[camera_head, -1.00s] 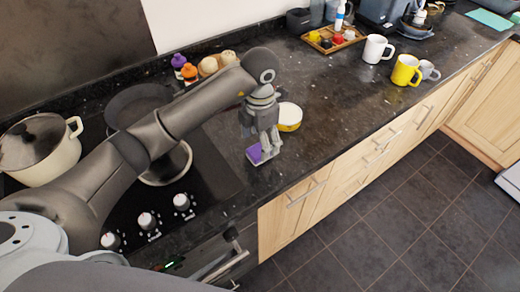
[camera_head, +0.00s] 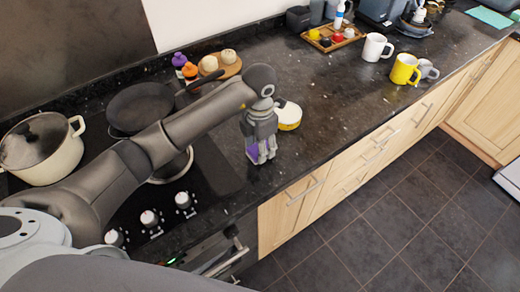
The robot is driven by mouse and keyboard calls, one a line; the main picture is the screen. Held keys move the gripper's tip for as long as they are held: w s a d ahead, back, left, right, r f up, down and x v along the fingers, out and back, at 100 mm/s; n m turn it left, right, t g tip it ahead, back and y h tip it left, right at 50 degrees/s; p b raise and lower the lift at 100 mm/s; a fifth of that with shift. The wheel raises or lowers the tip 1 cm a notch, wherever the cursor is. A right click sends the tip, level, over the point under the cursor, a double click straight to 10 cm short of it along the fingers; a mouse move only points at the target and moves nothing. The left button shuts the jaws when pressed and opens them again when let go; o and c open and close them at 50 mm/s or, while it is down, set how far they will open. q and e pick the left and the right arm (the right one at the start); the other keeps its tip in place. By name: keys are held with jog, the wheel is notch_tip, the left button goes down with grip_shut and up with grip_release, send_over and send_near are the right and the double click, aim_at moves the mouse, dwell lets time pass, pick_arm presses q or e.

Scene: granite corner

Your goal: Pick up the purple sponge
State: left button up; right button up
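The purple sponge (camera_head: 252,151) is on the dark granite worktop, just right of the hob and near the front edge. Only a small purple part of it shows; the fingers hide the rest. My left gripper (camera_head: 262,157) points down at the sponge, with its fingertips low around or against it. I cannot tell from this view whether the fingers are closed on it. My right gripper is not in view.
A yellow-and-white round item (camera_head: 288,116) stands just behind and right of the gripper. A pan (camera_head: 130,105) and a lidded pot (camera_head: 40,150) are on the left. Mugs (camera_head: 404,70) stand farther right. The worktop between is mostly clear.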

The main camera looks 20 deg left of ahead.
pick_arm(q)
jog(key=shift+r, duration=0.2)
jog(key=shift+r+b, duration=0.6)
jog(key=shift+b, duration=0.05)
jog(key=shift+w+r+b, duration=0.1)
jog(key=shift+r+b, duration=0.4)
jog(key=shift+r, duration=0.2)
jog(key=s+d+r, duration=0.2)
jog(key=s+r, duration=0.3)
jog(key=s, duration=0.1)
jog(key=s+d+r+b, duration=0.1)
jog(key=s+d+r, duration=0.1)
jog(key=s+r, duration=0.3)
jog(key=shift+s+d, duration=0.35)
jog(key=shift+s, duration=0.9)
jog(key=shift+o, duration=0.4)
